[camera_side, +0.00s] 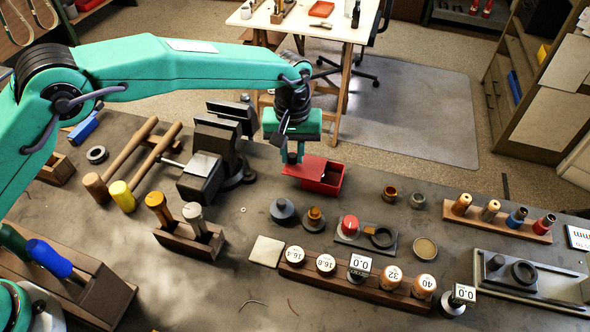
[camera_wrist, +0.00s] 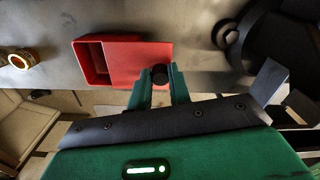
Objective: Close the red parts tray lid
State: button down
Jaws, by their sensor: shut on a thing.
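The red parts tray (camera_side: 334,180) sits on the dark bench below my gripper (camera_side: 294,156). Its red sliding lid (camera_side: 312,165) covers the left part of the tray in the side view, and the right end is open. In the wrist view the open compartment (camera_wrist: 95,62) is on the left and the lid (camera_wrist: 138,56) is on the right. My gripper (camera_wrist: 160,88) has its two green fingers shut on the black knob (camera_wrist: 160,74) of the lid. The inside of the tray shows only in part, and no parts can be made out in it.
A black vise (camera_side: 222,150) stands just left of the tray. A brass ring (camera_side: 390,193) and a grey ring (camera_side: 418,200) lie to its right. A wooden rack of round gauges (camera_side: 350,280) is in front.

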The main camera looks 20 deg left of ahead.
aim_at(313, 168)
jog(key=shift+w+d+r, duration=0.1)
jog(key=shift+d, duration=2.3)
jog(key=c, duration=1.3)
grip_release()
jog(key=shift+c, duration=0.2)
jog(key=shift+o, duration=0.2)
jog(key=shift+r, duration=0.1)
notch_tip(313, 168, up, 8)
jog(key=shift+f, duration=0.2)
